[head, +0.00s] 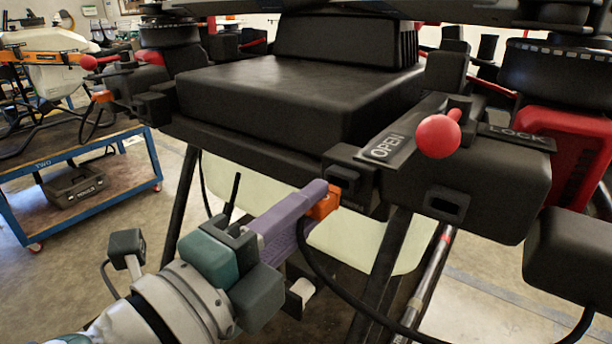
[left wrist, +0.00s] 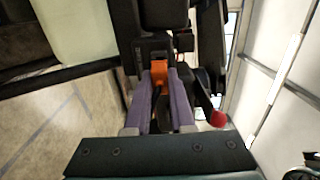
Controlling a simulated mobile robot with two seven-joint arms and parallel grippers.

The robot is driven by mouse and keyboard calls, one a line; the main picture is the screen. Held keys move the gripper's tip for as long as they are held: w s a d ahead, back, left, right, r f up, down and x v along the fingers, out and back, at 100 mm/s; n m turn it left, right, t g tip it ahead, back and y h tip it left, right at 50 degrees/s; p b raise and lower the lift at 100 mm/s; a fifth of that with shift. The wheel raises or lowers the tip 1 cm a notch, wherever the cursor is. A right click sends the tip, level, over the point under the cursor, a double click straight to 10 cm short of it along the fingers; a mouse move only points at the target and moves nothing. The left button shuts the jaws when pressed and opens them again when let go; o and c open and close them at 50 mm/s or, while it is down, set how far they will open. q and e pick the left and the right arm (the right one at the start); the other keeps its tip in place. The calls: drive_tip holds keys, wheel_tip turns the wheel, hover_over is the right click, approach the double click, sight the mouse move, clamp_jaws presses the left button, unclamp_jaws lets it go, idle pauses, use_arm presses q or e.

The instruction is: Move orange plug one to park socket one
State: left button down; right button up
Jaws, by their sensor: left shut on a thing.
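My left gripper (head: 318,196), with long purple fingers, is shut on the orange plug (head: 323,204) below the front edge of the black drone body. The plug also shows in the left wrist view (left wrist: 161,72), between the purple fingertips. It is up against a black socket block (head: 342,178); I cannot tell whether it is seated in it or just in front. A black cable hangs from the plug and curves down to the right. A rectangular socket opening (head: 446,204) shows in the black housing to the right. My right gripper is not in view.
A lever with a red ball knob (head: 438,136) stands above the housing, between the OPEN (head: 387,146) and LOCK (head: 517,134) labels. A black leg (head: 388,265) and a pale tank (head: 350,240) lie below. A blue cart (head: 80,195) stands at the left.

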use_arm(q)
drive_tip(key=shift+x, duration=1.3)
idle(0.4)
drive_tip(key=c, duration=0.7)
unclamp_jaws()
drive_tip(key=b+v, duration=0.1)
drive_tip(key=v, duration=0.9)
